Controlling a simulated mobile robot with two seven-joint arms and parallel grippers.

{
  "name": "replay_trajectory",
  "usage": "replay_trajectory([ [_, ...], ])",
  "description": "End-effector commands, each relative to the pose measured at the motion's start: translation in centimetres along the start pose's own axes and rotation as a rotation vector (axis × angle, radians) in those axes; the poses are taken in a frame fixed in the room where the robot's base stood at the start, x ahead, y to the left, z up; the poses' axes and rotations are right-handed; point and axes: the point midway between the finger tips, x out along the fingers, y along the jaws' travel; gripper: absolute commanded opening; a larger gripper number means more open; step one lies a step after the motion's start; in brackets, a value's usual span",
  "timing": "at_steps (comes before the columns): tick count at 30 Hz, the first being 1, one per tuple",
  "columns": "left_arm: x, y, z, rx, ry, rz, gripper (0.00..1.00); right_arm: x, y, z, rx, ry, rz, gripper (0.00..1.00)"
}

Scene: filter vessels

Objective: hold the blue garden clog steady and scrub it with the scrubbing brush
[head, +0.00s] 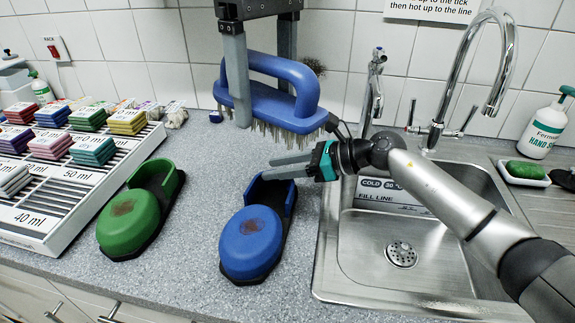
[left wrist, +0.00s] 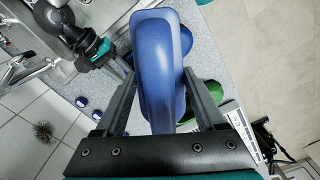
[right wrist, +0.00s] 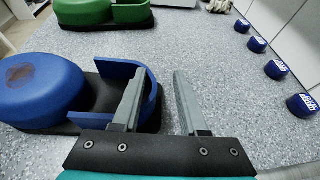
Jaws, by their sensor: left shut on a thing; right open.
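The blue garden clog (head: 252,243) lies on the grey counter left of the sink, toe toward me, with a brown stain on top. It also shows in the right wrist view (right wrist: 38,88). My left gripper (head: 264,100) is shut on the handle of the blue scrubbing brush (head: 305,82), holding it in the air behind the clog, bristles down. The brush handle fills the middle of the left wrist view (left wrist: 158,60). My right gripper (head: 270,168) is open at the clog's heel. In the right wrist view its fingers appear on either side of the heel wall; contact cannot be told.
A green clog (head: 128,222) lies to the left, beside a white slotted rack (head: 45,215) with several coloured blocks. A steel sink (head: 345,262) with a tap (head: 505,60) is at the right. Small blue labelled items (right wrist: 303,105) stand along the wall. Counter between the clogs is clear.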

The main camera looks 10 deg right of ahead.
Motion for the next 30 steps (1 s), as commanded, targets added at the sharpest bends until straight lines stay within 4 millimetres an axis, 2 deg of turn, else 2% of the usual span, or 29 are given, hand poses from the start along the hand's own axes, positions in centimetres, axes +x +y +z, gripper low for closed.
replay_trajectory([
  [5, -0.03, 0.01, 0.0, 0.0, 0.0, 0.001, 0.27, 0.0, 0.0, 0.01, 0.0, 0.0, 0.0, 0.42],
  [17, -0.03, 0.01, 0.0, 0.0, 0.0, 0.001, 0.27, -0.02, 0.01, -0.01, 0.0, 0.0, 0.0, 0.0],
  [30, -0.03, 0.0, 0.0, 0.0, 0.0, 0.001, 0.27, -0.03, 0.01, -0.02, 0.0, 0.0, 0.0, 0.0],
])
